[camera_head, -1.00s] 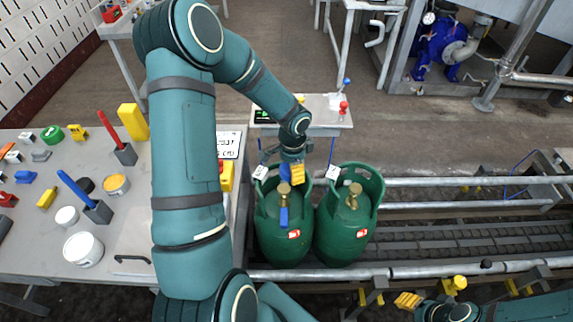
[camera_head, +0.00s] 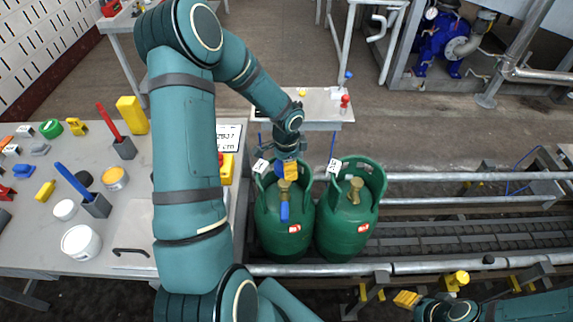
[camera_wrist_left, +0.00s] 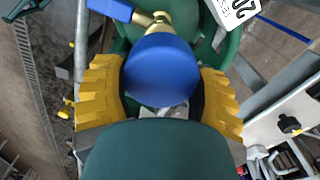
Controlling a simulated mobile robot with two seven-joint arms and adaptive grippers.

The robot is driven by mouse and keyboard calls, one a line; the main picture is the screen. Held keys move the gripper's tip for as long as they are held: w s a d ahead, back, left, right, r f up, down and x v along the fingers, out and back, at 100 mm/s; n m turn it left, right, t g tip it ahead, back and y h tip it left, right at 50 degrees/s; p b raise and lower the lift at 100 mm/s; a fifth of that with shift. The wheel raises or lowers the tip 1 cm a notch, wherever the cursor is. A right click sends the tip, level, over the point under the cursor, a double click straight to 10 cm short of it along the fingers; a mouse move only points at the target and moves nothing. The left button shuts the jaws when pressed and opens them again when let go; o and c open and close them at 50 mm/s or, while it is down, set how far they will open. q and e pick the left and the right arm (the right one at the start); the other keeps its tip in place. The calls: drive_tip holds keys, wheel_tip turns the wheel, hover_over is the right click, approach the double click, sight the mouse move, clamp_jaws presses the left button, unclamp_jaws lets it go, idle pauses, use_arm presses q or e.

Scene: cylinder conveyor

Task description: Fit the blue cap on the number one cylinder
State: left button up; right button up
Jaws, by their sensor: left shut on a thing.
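Two green gas cylinders stand side by side, the left cylinder (camera_head: 284,238) and the right cylinder (camera_head: 343,235). Each has a brass valve inside its collar, and a blue part (camera_head: 284,212) hangs at the left one's valve. My left gripper (camera_head: 288,168) is at the far side of the left cylinder's collar, close to its valve. In the left wrist view it is shut on the round blue cap (camera_wrist_left: 160,70), between its yellow fingers. Whether the cap touches the valve cannot be told. My right gripper (camera_head: 407,299) is low at the right, away from the cylinders; its opening is unclear.
White tags, too small to read from the head, hang at both collars, including the right tag (camera_head: 334,167). Conveyor rails (camera_head: 450,264) run to the right. A grey table (camera_head: 40,245) with tools and tubs stands left. A small table (camera_head: 318,106) stands behind.

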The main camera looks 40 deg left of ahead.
use_arm(q)
drive_tip(key=shift+f+b, duration=1.25)
drive_tip(key=shift+f, duration=0.6)
drive_tip(key=shift+f+b, duration=1.85)
drive_tip(key=shift+f, duration=0.5)
drive_tip(key=o, duration=1.1)
drive_tip(key=shift+c, duration=0.2)
wheel_tip(320, 180, up, 12)
drive_tip(key=shift+r, duration=0.1)
